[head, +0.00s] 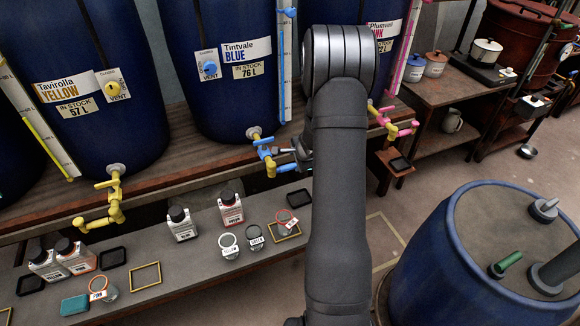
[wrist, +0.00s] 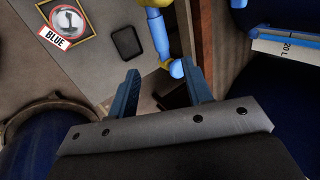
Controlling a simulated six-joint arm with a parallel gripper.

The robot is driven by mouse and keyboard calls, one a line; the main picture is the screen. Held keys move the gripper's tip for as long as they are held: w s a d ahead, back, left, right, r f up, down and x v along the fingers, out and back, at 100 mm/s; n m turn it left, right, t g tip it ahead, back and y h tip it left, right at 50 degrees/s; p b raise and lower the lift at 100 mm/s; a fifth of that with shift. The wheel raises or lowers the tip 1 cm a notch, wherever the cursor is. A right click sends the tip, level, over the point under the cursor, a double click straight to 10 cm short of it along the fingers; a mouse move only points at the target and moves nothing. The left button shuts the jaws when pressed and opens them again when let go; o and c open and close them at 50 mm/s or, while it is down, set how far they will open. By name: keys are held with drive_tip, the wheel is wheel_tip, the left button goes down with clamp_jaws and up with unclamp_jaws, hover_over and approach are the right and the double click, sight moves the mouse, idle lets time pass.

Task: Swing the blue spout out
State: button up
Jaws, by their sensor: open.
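The blue spout (head: 273,163) hangs from a brass-coloured fitting low on the dark blue vat (head: 213,100) labelled BLUE. In the wrist view the blue spout (wrist: 159,38) reaches down toward my fingers. Its rounded lower end lies near the right fingertip; I cannot tell whether they touch. My gripper (head: 291,153) is open, just right of the spout in the head view and partly hidden by my own arm. In the wrist view my gripper (wrist: 160,70) has its fingers spread, with no object clamped between them.
A yellow spout (head: 105,205) is at the left and a pink spout (head: 393,123) at the right. Below, a bench holds a cup tagged BLUE (wrist: 68,20), several bottles and a dark square pad (head: 299,198). A blue drum (head: 440,255) stands at the front right.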

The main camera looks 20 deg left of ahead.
sight(290, 166)
drive_tip(key=x, duration=1)
drive_tip(key=shift+w+a+f, duration=0.15)
drive_tip(key=shift+f, duration=0.1)
